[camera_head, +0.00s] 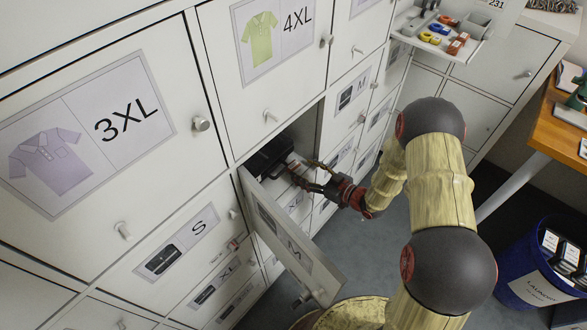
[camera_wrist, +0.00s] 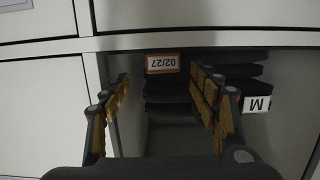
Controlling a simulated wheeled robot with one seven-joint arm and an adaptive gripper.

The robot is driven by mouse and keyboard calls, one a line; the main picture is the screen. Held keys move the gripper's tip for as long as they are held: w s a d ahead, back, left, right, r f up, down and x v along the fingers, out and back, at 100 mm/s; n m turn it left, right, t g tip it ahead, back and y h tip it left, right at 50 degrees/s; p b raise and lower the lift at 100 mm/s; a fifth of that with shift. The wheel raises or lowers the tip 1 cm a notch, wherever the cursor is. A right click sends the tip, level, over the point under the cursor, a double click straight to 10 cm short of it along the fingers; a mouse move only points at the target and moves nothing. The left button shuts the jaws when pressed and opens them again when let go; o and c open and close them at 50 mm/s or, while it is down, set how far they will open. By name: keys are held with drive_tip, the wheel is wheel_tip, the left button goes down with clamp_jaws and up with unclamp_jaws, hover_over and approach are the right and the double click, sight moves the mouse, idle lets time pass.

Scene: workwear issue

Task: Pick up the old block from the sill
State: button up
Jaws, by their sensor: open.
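Dark folded items (camera_wrist: 165,88) lie in stacks inside, beyond the fingers. One carries an orange-edged tag reading 02/27 (camera_wrist: 162,63), upside down, between the fingertips in the picture. Another carries a white M label (camera_wrist: 257,104) right of the right finger. The dark items also show in the head view (camera_head: 268,155). I cannot clearly make out a block or a sill.
Shut white doors with size labels, such as 3XL (camera_head: 125,120) and 4XL (camera_head: 298,20), surround the compartment. A small tray (camera_head: 402,30) holds tape rolls at the top. A blue bin (camera_head: 510,270) and a wooden table (camera_head: 560,118) stand at right. Grey floor lies below.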

sight(295, 166)
drive_tip(key=b+x, duration=0.1)
drive_tip(key=x, duration=0.1)
drive_tip(key=shift+a+f, duration=0.1)
drive_tip(key=shift+a, duration=0.3)
drive_tip(key=shift+w+a, duration=0.3)
drive_tip(key=shift+w, duration=0.15)
drive_tip(key=shift+c, duration=1)
drive_tip(key=c, duration=0.9)
